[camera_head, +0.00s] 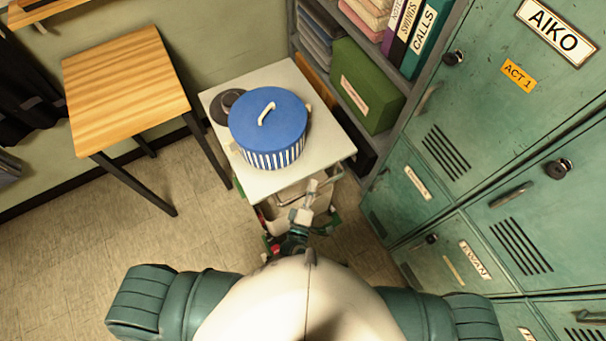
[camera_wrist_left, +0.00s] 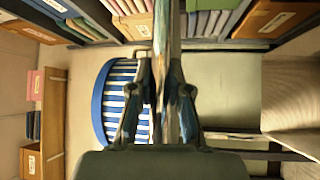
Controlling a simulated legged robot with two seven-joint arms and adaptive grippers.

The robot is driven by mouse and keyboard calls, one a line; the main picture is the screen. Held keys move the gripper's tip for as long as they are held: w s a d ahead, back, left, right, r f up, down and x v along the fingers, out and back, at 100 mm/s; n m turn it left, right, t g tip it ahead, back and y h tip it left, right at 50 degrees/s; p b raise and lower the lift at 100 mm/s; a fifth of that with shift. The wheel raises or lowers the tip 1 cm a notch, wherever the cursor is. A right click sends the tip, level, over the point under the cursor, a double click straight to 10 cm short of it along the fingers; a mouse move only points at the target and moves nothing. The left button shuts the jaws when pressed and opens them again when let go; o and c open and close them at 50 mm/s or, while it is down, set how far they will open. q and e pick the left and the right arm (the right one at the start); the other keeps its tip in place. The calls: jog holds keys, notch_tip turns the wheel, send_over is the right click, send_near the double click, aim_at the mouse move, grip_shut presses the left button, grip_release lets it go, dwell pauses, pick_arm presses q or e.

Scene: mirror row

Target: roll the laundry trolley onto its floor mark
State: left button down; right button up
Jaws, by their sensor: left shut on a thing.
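The laundry trolley (camera_head: 284,78) stands in front of me, with a pale flat top and a light body partly hidden below it. A handle bar shows on its near side, also seen as a long bar across the middle of the left wrist view (camera_wrist_left: 166,30). My left gripper (camera_head: 311,190) is shut on the handle, its fingers on both sides of the bar in the left wrist view. A blue round box (camera_head: 268,118) with a striped side and a dark round item (camera_head: 224,106) sit on the top. I cannot make out the floor mark. My right gripper is not in view.
A wooden table (camera_head: 125,85) with black legs stands to the left. Shelves with a green box (camera_head: 366,85) and binders are behind right. Green lockers (camera_head: 480,150) line the right side, close to the trolley. Tiled floor (camera_head: 90,245) is clear at the lower left.

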pick_arm(q)
jog(key=shift+s+d+f, duration=0.15)
jog(key=shift+s+d, duration=0.55)
jog(key=shift+s, duration=0.1)
jog(key=c, duration=1.1)
grip_release()
jog(key=shift+w, duration=0.1)
jog(key=shift+w+d, duration=0.15)
jog(key=shift+d, duration=0.05)
jog(key=v, duration=0.7)
jog(key=shift+s, duration=0.25)
